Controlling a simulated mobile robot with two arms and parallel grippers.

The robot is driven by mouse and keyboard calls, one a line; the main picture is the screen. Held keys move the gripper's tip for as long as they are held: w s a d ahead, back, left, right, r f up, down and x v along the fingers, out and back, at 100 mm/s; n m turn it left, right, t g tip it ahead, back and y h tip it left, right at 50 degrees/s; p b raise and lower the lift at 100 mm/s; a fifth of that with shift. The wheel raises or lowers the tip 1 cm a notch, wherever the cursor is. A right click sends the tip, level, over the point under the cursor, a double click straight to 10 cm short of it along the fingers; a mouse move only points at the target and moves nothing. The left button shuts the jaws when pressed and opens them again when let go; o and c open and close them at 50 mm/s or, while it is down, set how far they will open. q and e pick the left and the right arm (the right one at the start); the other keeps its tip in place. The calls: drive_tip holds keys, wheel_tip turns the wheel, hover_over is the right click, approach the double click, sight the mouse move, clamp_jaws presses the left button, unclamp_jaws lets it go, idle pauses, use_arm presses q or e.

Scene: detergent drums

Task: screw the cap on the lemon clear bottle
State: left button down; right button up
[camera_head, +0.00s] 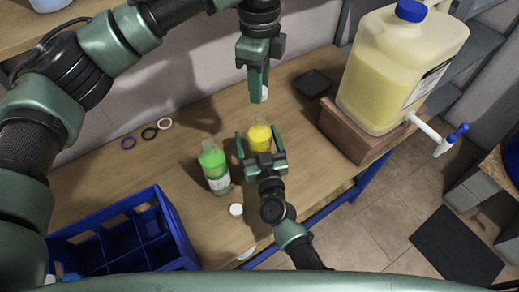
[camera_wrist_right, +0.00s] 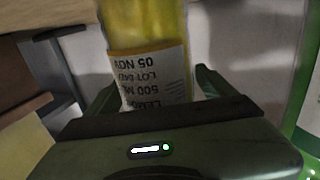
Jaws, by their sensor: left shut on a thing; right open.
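The lemon bottle (camera_head: 260,136), filled with yellow liquid, stands upright on the bench. Its label, partly reading "LEMO", shows in the right wrist view (camera_wrist_right: 150,78). My right gripper (camera_head: 261,143) is open with a finger on either side of the bottle. In the right wrist view the fingers (camera_wrist_right: 160,90) also flank it. My left gripper (camera_head: 258,88) points down above and behind the bottle, shut on a small white cap (camera_head: 264,94), mostly hidden by the fingers. The cap is apart from the bottle. The bottle's mouth is too small to make out.
A green bottle (camera_head: 214,168) stands just left of the lemon bottle. White caps lie at the front (camera_head: 236,209). Several rings (camera_head: 149,133) lie at left. A blue divided crate (camera_head: 120,236) is front left. A black tray (camera_head: 312,83) and a large jug (camera_head: 395,70) on a brown block (camera_head: 345,133) are right.

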drive_tip(key=shift+w, duration=0.15)
drive_tip(key=shift+c, duration=0.4)
clamp_jaws()
use_arm(q)
drive_tip(key=shift+f, duration=2.45)
drive_tip(key=shift+f, duration=0.15)
drive_tip(key=shift+f, duration=0.75)
drive_tip(key=shift+f, duration=0.6)
